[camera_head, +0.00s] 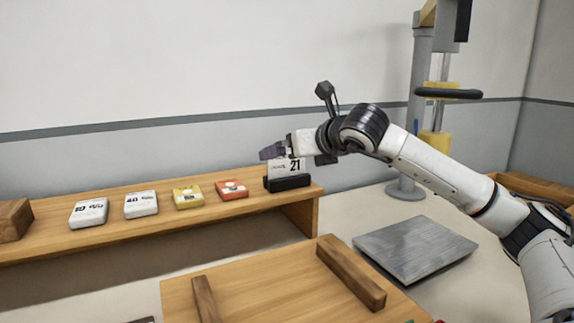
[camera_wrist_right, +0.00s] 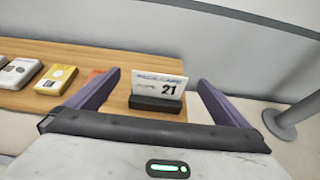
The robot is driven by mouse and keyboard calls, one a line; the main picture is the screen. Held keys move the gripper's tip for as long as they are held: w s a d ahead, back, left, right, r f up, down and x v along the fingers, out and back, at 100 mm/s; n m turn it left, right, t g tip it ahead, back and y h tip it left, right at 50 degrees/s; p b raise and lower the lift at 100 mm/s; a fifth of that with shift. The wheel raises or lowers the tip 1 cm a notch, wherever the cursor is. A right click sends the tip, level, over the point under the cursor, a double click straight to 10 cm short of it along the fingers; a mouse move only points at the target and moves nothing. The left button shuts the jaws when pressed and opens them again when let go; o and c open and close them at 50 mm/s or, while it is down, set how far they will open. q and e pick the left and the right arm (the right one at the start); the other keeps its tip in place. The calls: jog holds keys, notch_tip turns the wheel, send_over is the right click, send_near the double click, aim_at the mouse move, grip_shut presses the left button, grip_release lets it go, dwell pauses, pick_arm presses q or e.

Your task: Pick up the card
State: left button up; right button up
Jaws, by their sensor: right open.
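The card (camera_head: 294,168) is white with the number 21 and stands upright in a dark holder (camera_head: 288,183) at the right end of the wooden shelf. In the right wrist view the card (camera_wrist_right: 158,85) shows between the two purple fingers, upright in its dark holder (camera_wrist_right: 157,104). My right gripper (camera_head: 270,152) is open at the card, its fingers overlapping the card's upper left in the head view. The right gripper (camera_wrist_right: 157,80) shows no contact with the card in the wrist view. My left gripper is not in view.
White boxes (camera_head: 89,213), a yellow box (camera_head: 188,197) and an orange box (camera_head: 231,189) line the wooden shelf (camera_head: 160,217) left of the card. A grey metal plate (camera_head: 415,249) lies on the table. A post (camera_head: 421,110) with a stand rises behind my right arm.

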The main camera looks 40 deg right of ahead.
jog(key=shift+x, duration=0.9)
jog(key=c, duration=1.4)
jog(key=shift+r, duration=0.15)
